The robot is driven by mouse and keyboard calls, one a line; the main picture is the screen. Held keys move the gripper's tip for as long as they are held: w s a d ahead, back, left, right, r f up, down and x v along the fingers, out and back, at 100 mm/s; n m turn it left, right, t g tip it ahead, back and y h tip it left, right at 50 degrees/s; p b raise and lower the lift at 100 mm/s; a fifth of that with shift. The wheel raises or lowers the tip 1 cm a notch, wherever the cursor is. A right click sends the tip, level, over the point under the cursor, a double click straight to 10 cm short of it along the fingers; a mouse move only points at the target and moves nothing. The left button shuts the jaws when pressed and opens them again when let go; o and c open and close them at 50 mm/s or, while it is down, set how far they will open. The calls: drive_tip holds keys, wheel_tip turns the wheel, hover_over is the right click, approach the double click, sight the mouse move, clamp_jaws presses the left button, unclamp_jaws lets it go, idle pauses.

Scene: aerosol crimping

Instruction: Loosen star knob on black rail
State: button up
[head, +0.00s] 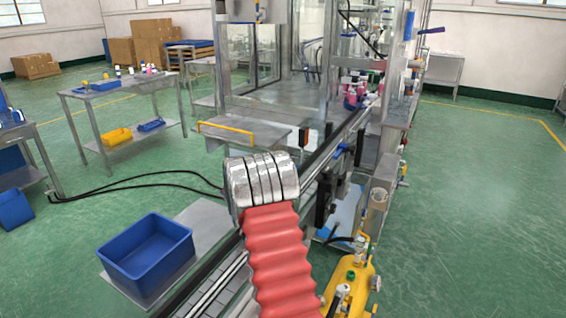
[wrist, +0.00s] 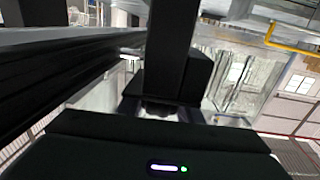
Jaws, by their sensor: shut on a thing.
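My gripper (wrist: 160,110) fills the lower part of the wrist view as a black body with a small lit strip. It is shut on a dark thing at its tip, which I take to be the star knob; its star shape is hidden. A black upright post (wrist: 171,35) with a black block stands just beyond the tip. A long black rail (wrist: 60,72) runs along the left of the wrist view. In the head view my red-sleeved arm with its silver end hides the gripper and the knob; a black rail (head: 322,153) of the conveyor runs behind it.
A blue bin (head: 147,255) stands on a grey plate left of the conveyor. A yellow machine unit (head: 352,285) stands to the right of my arm. A glazed machine frame with a yellow handle (head: 226,129) is ahead. The green floor at the right is clear.

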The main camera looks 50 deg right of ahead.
drive_tip(key=o, duration=1)
drive_tip(key=shift+o, duration=0.2)
drive_tip(key=v, duration=1.3)
drive_tip(key=shift+a, duration=0.4)
drive_tip(key=shift+s, duration=0.15)
